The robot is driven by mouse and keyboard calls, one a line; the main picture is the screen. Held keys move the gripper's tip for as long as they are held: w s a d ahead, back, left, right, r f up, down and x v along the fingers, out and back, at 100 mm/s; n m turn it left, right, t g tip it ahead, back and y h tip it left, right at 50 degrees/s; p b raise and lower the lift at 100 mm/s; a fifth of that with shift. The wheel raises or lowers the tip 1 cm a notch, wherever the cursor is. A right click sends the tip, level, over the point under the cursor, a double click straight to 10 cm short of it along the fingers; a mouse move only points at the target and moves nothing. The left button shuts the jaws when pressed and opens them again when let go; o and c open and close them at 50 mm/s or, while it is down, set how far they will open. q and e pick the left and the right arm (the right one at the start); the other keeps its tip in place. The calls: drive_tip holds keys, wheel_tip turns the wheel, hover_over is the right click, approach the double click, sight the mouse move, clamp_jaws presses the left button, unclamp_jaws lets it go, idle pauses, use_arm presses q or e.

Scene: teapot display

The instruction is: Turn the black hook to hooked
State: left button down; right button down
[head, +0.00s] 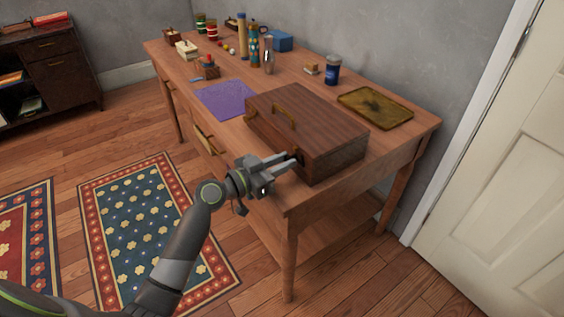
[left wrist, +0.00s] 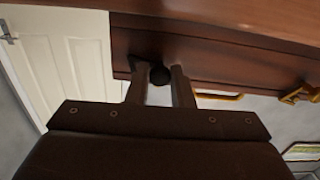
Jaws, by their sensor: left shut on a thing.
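The black hook (head: 298,157) is a small dark piece on the case's front side, mostly covered by the gripper's fingertips. In the left wrist view the hook (left wrist: 160,74) shows as a dark round shape between the two fingers. My left gripper (head: 292,158) reaches the case's front face and is shut on the black hook. Whether the hook is engaged cannot be told. My right gripper is not in view.
A purple mat (head: 221,99) lies left of the case and a brass tray (head: 376,108) lies behind it to the right. A blue can (head: 332,71) and several small items stand toward the back. The floor in front of the table is open.

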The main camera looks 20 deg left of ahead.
use_arm(q)
drive_tip(key=n, duration=0.3)
drive_tip(key=shift+n, duration=2.6)
drive_tip(key=shift+r+n+p, duration=0.1)
drive_tip(key=shift+n+p, duration=0.3)
drive_tip(key=shift+n, duration=0.4)
drive_tip(key=shift+n+p, duration=0.4)
drive_tip(key=shift+n, duration=0.9)
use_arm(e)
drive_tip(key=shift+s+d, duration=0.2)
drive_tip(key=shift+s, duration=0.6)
use_arm(q)
drive_tip(key=c, duration=1.3)
unclamp_jaws()
